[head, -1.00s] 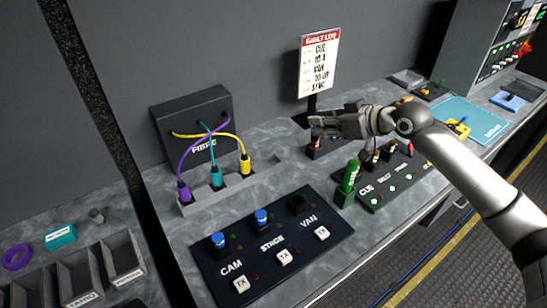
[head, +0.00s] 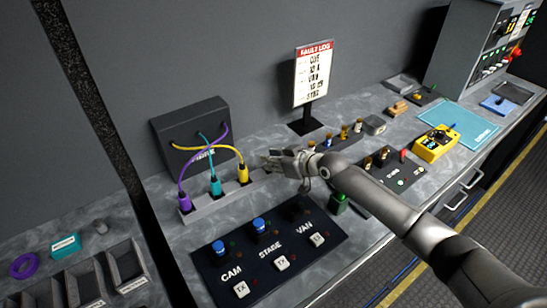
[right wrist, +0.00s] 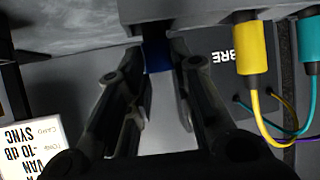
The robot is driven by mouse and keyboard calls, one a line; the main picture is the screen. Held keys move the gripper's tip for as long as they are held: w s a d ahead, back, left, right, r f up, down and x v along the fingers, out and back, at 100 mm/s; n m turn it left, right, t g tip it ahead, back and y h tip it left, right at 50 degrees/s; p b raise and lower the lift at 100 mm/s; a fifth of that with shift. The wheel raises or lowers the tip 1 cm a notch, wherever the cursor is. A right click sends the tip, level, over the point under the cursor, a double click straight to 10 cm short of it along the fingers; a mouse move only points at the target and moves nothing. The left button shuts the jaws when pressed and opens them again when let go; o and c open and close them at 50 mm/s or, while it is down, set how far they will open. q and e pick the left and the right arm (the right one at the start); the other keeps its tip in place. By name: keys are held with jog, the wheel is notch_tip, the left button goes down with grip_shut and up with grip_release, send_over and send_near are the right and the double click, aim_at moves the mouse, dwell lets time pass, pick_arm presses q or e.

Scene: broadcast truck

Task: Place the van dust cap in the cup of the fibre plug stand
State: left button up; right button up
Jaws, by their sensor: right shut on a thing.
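The fibre plug stand (head: 206,208) is a long grey rail holding purple, teal and yellow plugs. My right gripper (head: 272,162) is at the rail's right end, beside the yellow plug (head: 242,173). In the right wrist view its fingers (right wrist: 158,62) are shut on the blue van dust cap (right wrist: 157,54), right at the edge of the stand (right wrist: 215,10). The cap's far end is dark, and I cannot tell whether it sits in the cup. The cup is hidden in the head view. The VAN port (head: 299,207) on the panel has no blue cap. My left gripper is not in view.
The fibre box (head: 190,122) stands behind the rail, with cables looping to the plugs. The CAM/STAGE/VAN panel (head: 265,278) lies in front, with blue caps on CAM and STAGE.

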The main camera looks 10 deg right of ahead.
jog(key=shift+f, duration=0.1)
jog(key=shift+f, duration=0.15)
jog(key=o, duration=0.8)
jog(key=shift+c, duration=0.2)
jog(key=shift+r, duration=0.25)
jog(key=shift+s+d, duration=0.2)
jog(key=b+v, duration=0.1)
jog(key=v, duration=1)
jog(key=shift+s, duration=0.2)
